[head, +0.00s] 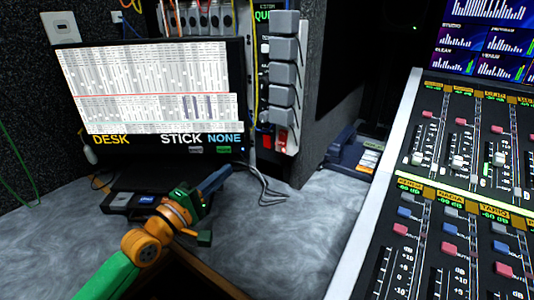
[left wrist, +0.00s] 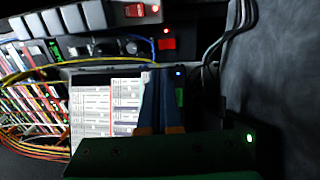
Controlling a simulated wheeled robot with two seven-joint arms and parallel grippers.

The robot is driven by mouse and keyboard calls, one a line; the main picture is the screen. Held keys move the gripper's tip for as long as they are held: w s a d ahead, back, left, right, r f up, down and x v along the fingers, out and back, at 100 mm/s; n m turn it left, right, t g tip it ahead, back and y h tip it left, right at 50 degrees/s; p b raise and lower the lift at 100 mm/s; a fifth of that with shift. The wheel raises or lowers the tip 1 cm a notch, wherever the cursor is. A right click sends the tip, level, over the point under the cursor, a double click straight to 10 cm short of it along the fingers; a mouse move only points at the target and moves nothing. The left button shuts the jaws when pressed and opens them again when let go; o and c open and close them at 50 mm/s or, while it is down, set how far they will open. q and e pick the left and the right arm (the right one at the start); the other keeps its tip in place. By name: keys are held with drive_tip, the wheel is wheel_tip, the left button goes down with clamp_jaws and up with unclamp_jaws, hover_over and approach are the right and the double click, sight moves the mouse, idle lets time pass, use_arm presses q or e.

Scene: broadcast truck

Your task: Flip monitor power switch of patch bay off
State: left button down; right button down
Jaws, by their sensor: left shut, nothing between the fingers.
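A patch bay with plugged cables (head: 197,18) shows cut off at the top of the head view. Many coloured plugs and cables (left wrist: 38,108) show at the left of the left wrist view. A red rocker switch (left wrist: 134,11) and a red square (left wrist: 166,44) show near its top. In the head view, two red switches (head: 281,142) sit below a column of grey keys. I cannot tell which is the monitor power switch. My left gripper (head: 226,175) is shut and empty, in front of the monitor's lower right corner, apart from the red switches. Its blue fingers (left wrist: 158,76) also show in the wrist view. My right gripper is out of view.
A monitor (head: 150,100) stands behind my left gripper. A small dark box (head: 133,202) lies on the grey desk (head: 290,245). Loose cables (head: 265,186) lie near the panel's foot. A telephone-like unit (head: 352,152) and a large fader console (head: 455,190) stand to the right.

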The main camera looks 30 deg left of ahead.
sight(265, 139)
use_arm(q)
drive_tip(key=shift+w+f, duration=0.2)
drive_tip(key=shift+f, duration=0.1)
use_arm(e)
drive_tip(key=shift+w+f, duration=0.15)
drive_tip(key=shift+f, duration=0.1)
use_arm(q)
drive_tip(key=shift+r, duration=0.1)
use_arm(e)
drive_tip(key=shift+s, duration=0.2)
